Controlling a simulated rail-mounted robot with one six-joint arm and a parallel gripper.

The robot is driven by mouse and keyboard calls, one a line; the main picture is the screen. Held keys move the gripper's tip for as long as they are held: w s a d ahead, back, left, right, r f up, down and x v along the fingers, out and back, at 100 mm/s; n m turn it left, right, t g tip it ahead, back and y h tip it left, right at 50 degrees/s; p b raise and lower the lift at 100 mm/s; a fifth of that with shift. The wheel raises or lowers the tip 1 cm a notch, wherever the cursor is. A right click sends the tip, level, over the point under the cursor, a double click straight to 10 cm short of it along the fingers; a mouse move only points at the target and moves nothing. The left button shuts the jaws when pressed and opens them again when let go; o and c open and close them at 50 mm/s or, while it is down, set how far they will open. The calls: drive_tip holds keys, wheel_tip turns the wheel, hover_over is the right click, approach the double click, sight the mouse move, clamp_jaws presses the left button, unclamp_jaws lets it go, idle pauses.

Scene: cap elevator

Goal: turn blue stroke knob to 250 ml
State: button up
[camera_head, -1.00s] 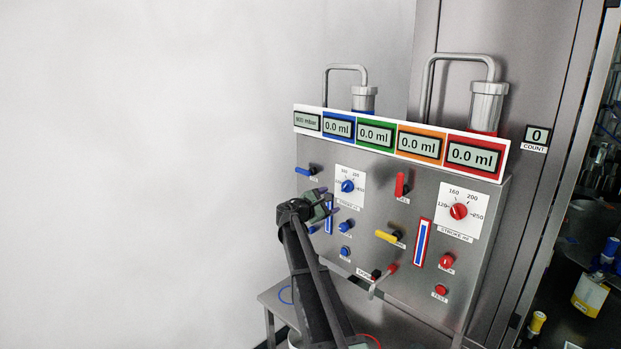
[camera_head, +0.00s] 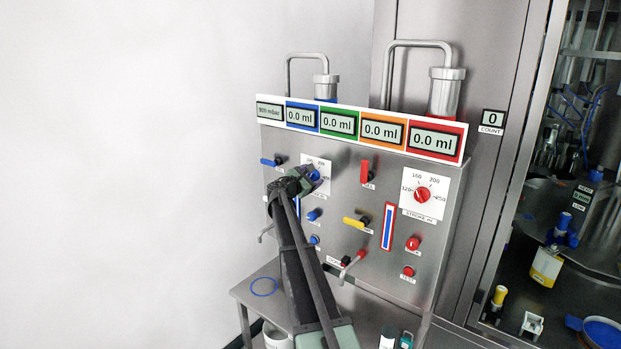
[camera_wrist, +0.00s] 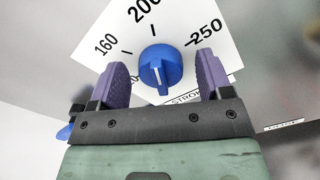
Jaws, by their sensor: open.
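The blue stroke knob (camera_wrist: 160,68) sits on a white dial plate (camera_wrist: 125,35) marked 160, 200 and 250 in the wrist view. A pale line on the knob's face runs roughly up and down in that view; which mark it indicates I cannot tell. My gripper (camera_wrist: 167,75) is open, with one purple finger on each side of the knob and visible gaps between. In the head view my gripper (camera_head: 308,178) is in front of the panel and hides part of the blue knob (camera_head: 315,174) and its plate (camera_head: 322,162).
A blue lever (camera_head: 270,161) is left of the dial and a red lever (camera_head: 365,171) right of it. A red stroke knob (camera_head: 422,194) is farther right. The displays (camera_head: 339,122) run above.

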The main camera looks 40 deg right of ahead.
drive_tip(key=c, duration=0.9)
drive_tip(key=shift+m, duration=0.4)
drive_tip(key=m, duration=0.5)
drive_tip(key=shift+s+f+m, duration=0.1)
drive_tip(key=shift+f+m, duration=0.05)
drive_tip(key=shift+m, duration=0.15)
drive_tip(key=m, duration=0.5)
drive_tip(key=shift+f, duration=0.1)
drive_tip(key=shift+m, duration=0.4)
drive_tip(key=o, duration=0.9)
